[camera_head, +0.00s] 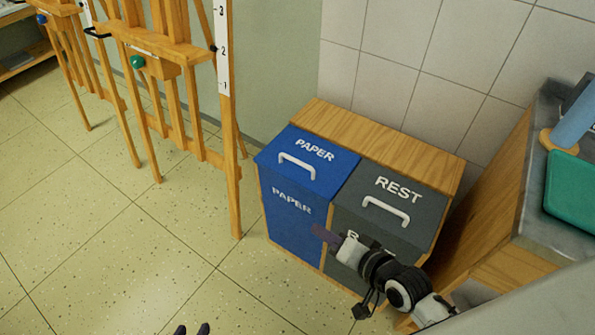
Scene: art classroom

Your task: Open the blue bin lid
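The blue bin (288,225), marked PAPER, stands at the left of a wooden cabinet. Its blue lid (322,178) is shut and has a white handle (297,163). My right gripper (323,237) is in front of the bins, near the seam between the blue and grey fronts and lower than the lid handle. Its fingers look small and dark, and I cannot tell whether they are apart. It does not hold the lid handle. The rest of that gripper is out of view.
The grey REST bin (425,205), its lid shut, adjoins the blue bin on the right. Wooden easels (165,90) stand to the left. A counter (545,215) with a green tray (575,195) is at the right. The floor (110,240) left of the bins is clear.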

